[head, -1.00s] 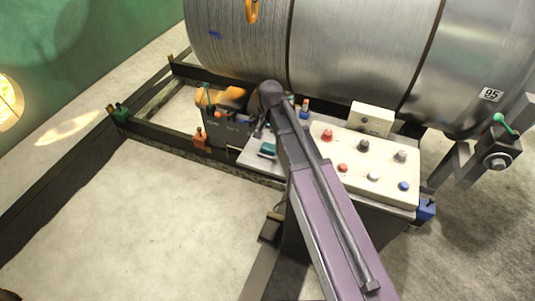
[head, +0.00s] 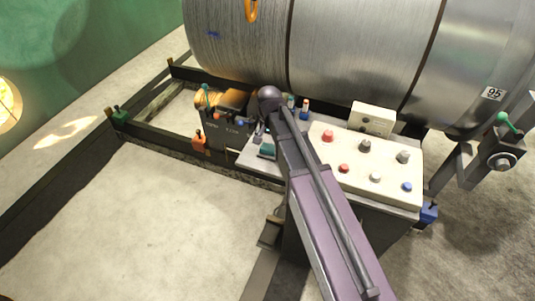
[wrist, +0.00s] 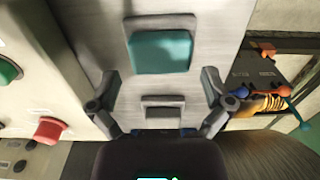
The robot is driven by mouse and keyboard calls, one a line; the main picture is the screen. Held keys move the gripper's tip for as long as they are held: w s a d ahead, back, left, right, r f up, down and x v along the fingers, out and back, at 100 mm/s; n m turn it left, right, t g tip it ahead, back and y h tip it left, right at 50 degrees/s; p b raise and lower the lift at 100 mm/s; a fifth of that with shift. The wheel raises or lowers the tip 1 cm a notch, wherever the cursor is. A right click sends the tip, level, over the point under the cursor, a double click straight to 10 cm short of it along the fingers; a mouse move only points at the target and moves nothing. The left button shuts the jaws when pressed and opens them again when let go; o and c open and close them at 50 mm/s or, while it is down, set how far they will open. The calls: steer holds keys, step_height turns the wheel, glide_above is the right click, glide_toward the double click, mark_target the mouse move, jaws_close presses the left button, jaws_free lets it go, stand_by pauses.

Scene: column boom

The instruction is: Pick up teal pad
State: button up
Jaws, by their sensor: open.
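The teal pad (wrist: 160,52) is a rounded rectangular block on a grey panel, seen near the top middle of the wrist view. In the head view the teal pad (head: 267,151) sits on the grey surface left of my arm. My gripper (wrist: 160,78) is open and empty, its two fingers spread either side of the pad's line, with the tips just short of the pad in the picture. I cannot tell its height above the panel. In the head view my gripper is mostly hidden by my arm.
A small grey block (wrist: 163,106) lies between my fingers. A cream control box (head: 360,169) with several coloured knobs stands right of the pad. A dark box (head: 222,128) with orange coil and coloured parts stands left. A large metal drum (head: 340,45) rises behind.

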mark_target(269, 146)
steer(key=shift+f+b, duration=1.25)
steer(key=shift+f, duration=0.3)
steer(key=c, duration=0.9)
